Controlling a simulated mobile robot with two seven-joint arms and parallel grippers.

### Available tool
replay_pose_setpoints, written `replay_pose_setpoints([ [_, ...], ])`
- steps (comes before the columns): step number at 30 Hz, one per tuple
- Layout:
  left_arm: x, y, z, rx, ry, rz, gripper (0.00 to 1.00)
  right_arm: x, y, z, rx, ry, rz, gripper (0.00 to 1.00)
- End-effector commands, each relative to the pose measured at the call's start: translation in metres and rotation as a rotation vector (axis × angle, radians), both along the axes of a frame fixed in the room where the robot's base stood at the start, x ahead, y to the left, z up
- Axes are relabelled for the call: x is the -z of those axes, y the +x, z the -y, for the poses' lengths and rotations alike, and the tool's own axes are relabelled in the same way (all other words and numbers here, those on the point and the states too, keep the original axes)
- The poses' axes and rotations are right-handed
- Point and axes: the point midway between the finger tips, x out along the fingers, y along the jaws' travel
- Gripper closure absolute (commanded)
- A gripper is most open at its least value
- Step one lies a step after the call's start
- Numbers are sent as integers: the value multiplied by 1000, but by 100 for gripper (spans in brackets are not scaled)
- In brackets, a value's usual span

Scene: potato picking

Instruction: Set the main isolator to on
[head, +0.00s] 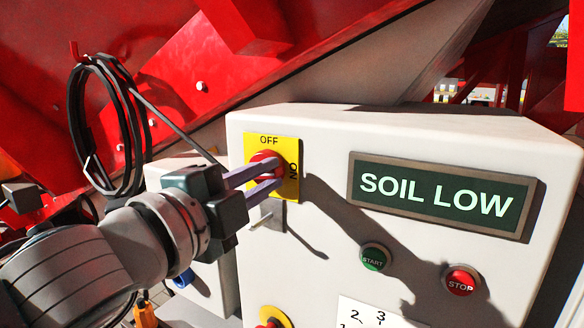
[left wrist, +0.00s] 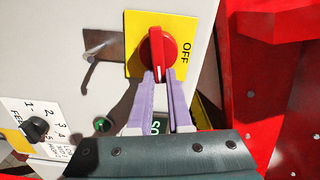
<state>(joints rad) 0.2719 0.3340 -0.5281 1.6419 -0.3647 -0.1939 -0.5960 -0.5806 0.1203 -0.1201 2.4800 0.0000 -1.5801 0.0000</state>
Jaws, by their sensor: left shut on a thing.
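The main isolator is a red rotary handle (head: 264,158) on a yellow plate (head: 287,148) marked OFF at the top and ON at the right. My left gripper (head: 274,174) reaches in from the left, its pale purple fingers at the handle. In the left wrist view, the fingers (left wrist: 161,76) are shut on the end of the red handle (left wrist: 157,48). The handle's white-marked end lies between the fingertips and points away from the left edge, toward the ON side of the plate. OFF shows beside it, a quarter turn away. My right gripper is out of view.
The white control box (head: 330,130) carries a SOIL LOW display (head: 440,195), a green START button (head: 375,257) and a red STOP button (head: 461,280). A black cable coil (head: 108,120) hangs at the left.

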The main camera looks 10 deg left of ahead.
Motion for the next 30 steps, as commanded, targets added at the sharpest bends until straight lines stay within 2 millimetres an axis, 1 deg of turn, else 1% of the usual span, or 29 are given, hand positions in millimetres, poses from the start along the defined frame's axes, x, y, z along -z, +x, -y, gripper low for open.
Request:
replay_pose_setpoints([
  [6, 4, 0, 0, -1, 116, 45, 100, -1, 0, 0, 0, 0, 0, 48],
  [12, 5, 0, 0, -1, 174, 69, 100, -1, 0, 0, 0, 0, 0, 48],
  [29, 6, 0, 0, -1, 198, 78, 100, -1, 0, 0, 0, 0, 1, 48],
  [30, 6, 0, 0, -1, 198, 78, 78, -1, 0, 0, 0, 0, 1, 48],
])
